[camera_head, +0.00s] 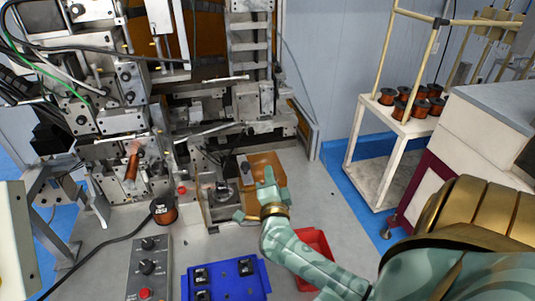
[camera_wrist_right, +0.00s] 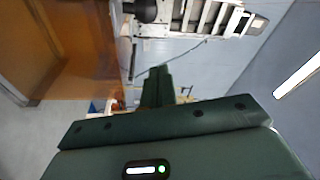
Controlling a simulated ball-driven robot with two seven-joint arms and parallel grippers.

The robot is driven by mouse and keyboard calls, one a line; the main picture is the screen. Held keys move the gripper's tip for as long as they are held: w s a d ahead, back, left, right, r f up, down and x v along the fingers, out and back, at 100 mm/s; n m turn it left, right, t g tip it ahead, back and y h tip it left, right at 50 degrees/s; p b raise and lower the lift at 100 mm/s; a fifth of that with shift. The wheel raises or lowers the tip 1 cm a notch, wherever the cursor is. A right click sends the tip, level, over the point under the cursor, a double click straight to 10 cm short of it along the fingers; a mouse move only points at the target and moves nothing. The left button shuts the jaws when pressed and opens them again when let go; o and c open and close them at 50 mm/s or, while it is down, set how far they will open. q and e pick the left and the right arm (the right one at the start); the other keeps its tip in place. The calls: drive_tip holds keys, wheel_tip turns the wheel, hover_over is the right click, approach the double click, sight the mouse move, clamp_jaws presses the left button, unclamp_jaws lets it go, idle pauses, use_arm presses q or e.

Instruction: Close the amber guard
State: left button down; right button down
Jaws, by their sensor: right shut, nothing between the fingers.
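The amber guard (camera_head: 258,163) shows as an orange-brown panel at the lower right of the winding machine, partly hidden behind my right gripper. In the right wrist view a large amber panel (camera_wrist_right: 72,42) fills the upper left, close beside the fingers. My right gripper (camera_head: 268,178) is in front of the panel in the head view, its fingers pointing up and away. It is shut and empty; its fingertips (camera_wrist_right: 158,72) are together in the wrist view. I cannot tell whether they touch the panel. My left gripper is not in view.
A blue tray (camera_head: 232,290) and a red bin (camera_head: 316,240) lie near my right arm. A control box (camera_head: 150,265) and a copper spool (camera_head: 164,211) stand to the left. A white-topped trolley (camera_head: 380,133) with several spools stands right. Grey bench surface is clear around (camera_head: 335,200).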

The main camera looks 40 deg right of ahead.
sight(255, 178)
drive_tip(key=x, duration=0.6)
drive_tip(key=a, duration=0.2)
drive_tip(key=w+a+f, duration=0.1)
drive_tip(key=shift+a+f, duration=0.2)
drive_tip(key=shift+a, duration=0.25)
drive_tip(key=w+a, duration=0.6)
drive_tip(key=a, duration=0.5)
drive_tip(key=shift+a+b, duration=0.2)
drive_tip(key=shift+b, duration=0.15)
drive_tip(key=shift+w, duration=0.15)
